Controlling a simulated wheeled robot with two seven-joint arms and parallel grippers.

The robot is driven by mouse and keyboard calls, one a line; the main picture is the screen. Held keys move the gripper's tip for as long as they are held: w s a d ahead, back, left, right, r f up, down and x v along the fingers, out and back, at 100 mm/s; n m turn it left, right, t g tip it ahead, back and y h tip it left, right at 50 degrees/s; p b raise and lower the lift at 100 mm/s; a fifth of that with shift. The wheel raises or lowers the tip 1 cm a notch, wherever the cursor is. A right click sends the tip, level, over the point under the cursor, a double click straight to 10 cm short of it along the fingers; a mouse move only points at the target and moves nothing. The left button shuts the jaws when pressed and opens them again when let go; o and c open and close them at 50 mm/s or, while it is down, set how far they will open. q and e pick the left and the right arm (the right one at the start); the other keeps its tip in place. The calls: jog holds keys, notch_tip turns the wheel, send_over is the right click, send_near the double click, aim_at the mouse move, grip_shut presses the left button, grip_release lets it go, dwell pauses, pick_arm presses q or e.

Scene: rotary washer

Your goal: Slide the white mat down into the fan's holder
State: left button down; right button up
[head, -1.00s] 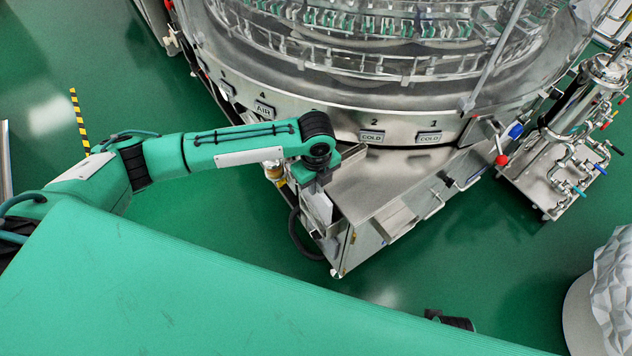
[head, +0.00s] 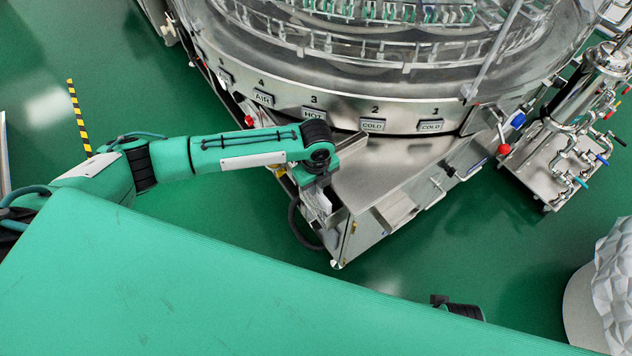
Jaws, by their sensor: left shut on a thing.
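My left gripper (head: 318,188) points down over the left end of the metal housing at the washer's foot. It is shut on the white mat (head: 316,201), a small pale sheet, mostly hidden below the gripper and wrist. The mat hangs close to the housing's left end. I cannot make out the fan or its holder clearly, nor whether the mat touches the holder. My right gripper is not in view.
The round steel washer (head: 340,118) with numbered labels stands just behind the arm. A black hose (head: 296,228) curves beside the housing (head: 365,178). A pipe-and-valve unit (head: 570,140) stands at the right. Green floor is open at the left.

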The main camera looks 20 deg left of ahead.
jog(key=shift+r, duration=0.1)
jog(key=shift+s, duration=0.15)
pick_arm(q)
jog(key=c, duration=1.4)
grip_release()
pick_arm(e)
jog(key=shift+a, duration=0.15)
pick_arm(q)
jog(key=shift+o, duration=0.2)
